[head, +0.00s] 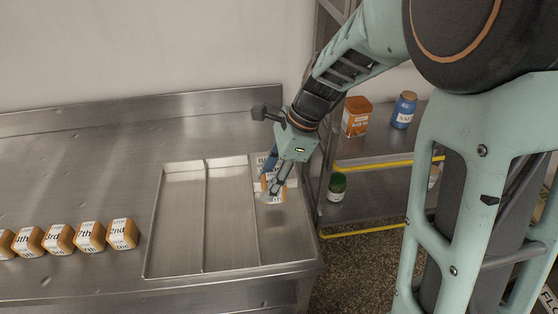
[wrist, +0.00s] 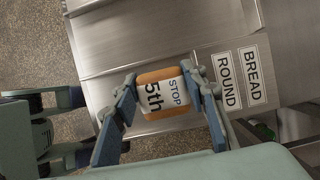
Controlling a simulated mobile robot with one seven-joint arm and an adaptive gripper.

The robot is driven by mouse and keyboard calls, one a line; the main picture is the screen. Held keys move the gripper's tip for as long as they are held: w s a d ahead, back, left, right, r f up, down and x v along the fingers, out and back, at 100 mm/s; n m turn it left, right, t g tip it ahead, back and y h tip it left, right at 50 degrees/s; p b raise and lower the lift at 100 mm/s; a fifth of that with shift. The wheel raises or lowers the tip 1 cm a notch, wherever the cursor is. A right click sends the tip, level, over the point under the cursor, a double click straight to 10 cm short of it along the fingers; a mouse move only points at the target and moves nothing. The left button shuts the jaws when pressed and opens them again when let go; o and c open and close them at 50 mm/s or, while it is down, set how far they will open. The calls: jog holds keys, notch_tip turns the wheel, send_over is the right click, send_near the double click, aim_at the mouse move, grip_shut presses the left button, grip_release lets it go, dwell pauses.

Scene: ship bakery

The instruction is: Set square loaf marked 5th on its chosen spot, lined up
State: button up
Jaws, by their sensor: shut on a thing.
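The square loaf marked 5th (wrist: 164,92) is golden brown with a white label reading "STOP 5th". My gripper (wrist: 159,77) is shut on it, with one finger on each side. In the head view my gripper (head: 272,188) and the partly hidden loaf (head: 279,196) are at the right compartment of the metal tray (head: 205,215). In the wrist view the labels "ROUND" (wrist: 228,80) and "BREAD" (wrist: 254,74) lie just beyond the loaf. I cannot tell whether the loaf touches the tray floor.
A row of marked loaves, including the 2nd (head: 122,234), 7th (head: 90,237) and 3rd (head: 59,240), stands left of the tray. A shelf (head: 370,190) with an orange container (head: 356,117) and a blue jar (head: 404,112) stands to the right.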

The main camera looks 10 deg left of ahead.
jog(key=shift+w+d+f, duration=0.25)
jog(key=shift+f, duration=0.2)
jog(key=shift+w+d+f, duration=0.1)
jog(key=shift+d+f, duration=0.05)
jog(key=shift+f, duration=0.8)
jog(key=shift+w+d+f, duration=0.1)
jog(key=shift+f, duration=0.8)
jog(key=shift+f, duration=0.2)
jog(key=o, duration=0.9)
jog(key=shift+w+d+r, duration=0.1)
jog(key=shift+r, duration=0.45)
jog(key=v, duration=1.1)
jog(key=shift+d+r+p, duration=0.1)
jog(key=shift+d+p, duration=0.1)
jog(key=shift+p, duration=0.2)
